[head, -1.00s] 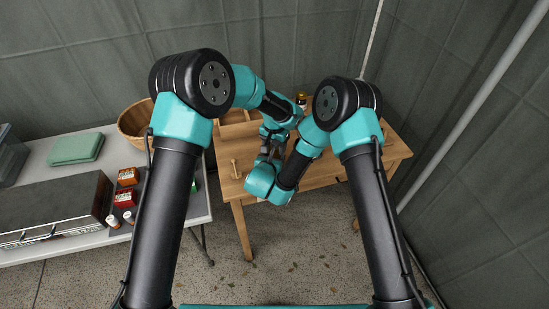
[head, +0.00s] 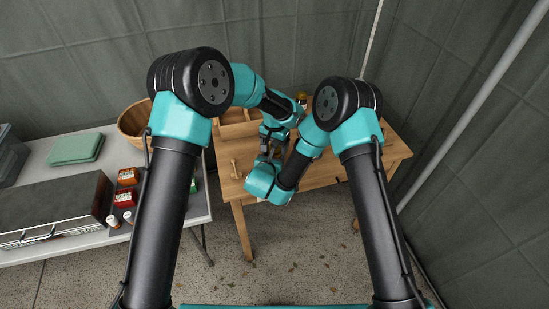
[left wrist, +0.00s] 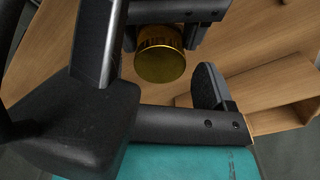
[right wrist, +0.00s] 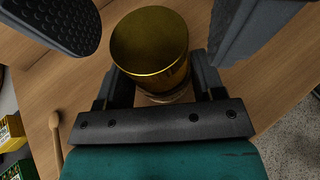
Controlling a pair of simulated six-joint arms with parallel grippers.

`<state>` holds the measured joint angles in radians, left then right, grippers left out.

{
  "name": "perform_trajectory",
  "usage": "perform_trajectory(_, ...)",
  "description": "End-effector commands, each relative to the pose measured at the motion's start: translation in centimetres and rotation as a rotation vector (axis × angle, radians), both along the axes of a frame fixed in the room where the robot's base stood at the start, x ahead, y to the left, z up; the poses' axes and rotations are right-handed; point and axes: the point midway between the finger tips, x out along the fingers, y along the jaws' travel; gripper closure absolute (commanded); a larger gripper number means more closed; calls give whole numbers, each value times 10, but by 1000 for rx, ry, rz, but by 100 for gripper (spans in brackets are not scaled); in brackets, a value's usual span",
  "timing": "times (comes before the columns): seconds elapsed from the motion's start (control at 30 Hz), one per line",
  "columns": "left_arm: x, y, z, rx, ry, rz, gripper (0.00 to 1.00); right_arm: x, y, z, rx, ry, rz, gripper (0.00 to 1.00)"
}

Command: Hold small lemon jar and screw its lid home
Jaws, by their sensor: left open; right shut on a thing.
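The small lemon jar with its gold lid (right wrist: 148,42) shows in the right wrist view, the lid facing the camera. A narrow band of the jar (right wrist: 172,97) shows below the lid; I cannot tell how tightly the lid sits. My right gripper (right wrist: 163,88) is shut on the jar, one finger on each side. The lid also shows in the left wrist view (left wrist: 160,66). My left gripper (left wrist: 165,70) is open, its fingers wide apart on either side of the lid, apart from it. In the head view the right gripper (head: 268,156) is small and the jar cannot be made out.
The wooden table (head: 325,180) lies below both grippers, with a wooden tray (head: 238,130) at its back left. A wooden stick (right wrist: 56,135) lies on it. The left table holds a bowl (head: 133,122), a green folded cloth (head: 76,149) and several small packages (head: 127,176).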

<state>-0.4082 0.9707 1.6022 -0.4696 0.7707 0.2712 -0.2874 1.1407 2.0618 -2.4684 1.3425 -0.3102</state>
Motion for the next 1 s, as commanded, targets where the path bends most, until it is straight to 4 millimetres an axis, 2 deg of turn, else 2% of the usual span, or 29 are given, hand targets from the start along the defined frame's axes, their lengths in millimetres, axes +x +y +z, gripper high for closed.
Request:
perform_trajectory(0.3,1,0,35,-1,-3,0,22,0,0,0,0,0,0,100)
perform_trajectory(0.6,0,0,39,0,-1,0,22,0,0,0,0,0,0,100)
perform_trajectory(0.67,0,0,39,0,-1,0,27,0,0,0,0,0,0,100)
perform_trajectory(0.9,0,-1,69,-2,-3,1,27,0,0,0,0,0,0,100)
perform_trajectory(1.0,0,0,74,0,-1,0,27,0,0,0,0,0,0,100)
